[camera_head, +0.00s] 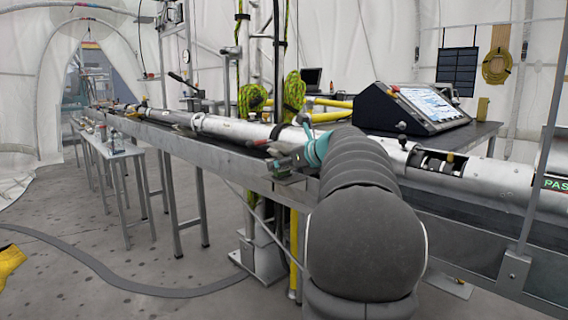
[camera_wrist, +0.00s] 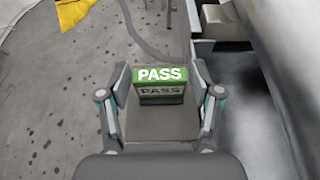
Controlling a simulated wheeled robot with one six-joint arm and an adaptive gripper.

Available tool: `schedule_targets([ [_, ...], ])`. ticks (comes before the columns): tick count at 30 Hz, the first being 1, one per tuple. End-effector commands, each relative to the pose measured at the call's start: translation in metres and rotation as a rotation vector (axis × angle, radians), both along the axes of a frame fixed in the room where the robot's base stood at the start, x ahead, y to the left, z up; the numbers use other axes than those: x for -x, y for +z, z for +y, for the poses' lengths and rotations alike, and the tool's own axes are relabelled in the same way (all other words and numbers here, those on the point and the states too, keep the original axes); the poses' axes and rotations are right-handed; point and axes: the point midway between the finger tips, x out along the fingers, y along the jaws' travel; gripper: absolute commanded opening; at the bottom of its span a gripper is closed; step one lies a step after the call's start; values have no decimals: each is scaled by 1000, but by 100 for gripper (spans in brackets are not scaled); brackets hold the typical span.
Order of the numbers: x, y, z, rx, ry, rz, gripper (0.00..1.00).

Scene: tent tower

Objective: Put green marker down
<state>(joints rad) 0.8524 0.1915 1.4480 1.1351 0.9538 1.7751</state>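A green marker (camera_wrist: 160,76) with white "PASS" lettering sits between the two fingers of my gripper (camera_wrist: 160,92) in the wrist view. The fingers appear closed against its left and right sides, with floor visible beyond it. In the head view my gripper (camera_head: 284,164) is partly hidden behind my arm, near the front edge of the long bench (camera_head: 232,163). I cannot make out the held marker in the head view.
A long metal tube (camera_head: 240,131) lies along the bench. A control console with a screen (camera_head: 425,106) stands on a dark table behind it. A smaller table (camera_head: 120,150) with small items stands at left. A hose (camera_head: 110,277) crosses the floor. Something yellow (camera_head: 9,262) is at the left edge.

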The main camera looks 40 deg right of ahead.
Motion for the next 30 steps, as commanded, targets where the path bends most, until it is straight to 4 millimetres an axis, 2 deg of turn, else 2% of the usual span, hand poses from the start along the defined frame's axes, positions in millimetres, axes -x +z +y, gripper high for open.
schedule_targets([
  [13,2,6,0,0,-1,0,77],
  [17,19,13,-2,2,-2,-1,77],
  [24,64,32,-6,3,-4,-1,77],
  [30,94,44,-8,1,-3,-1,77],
])
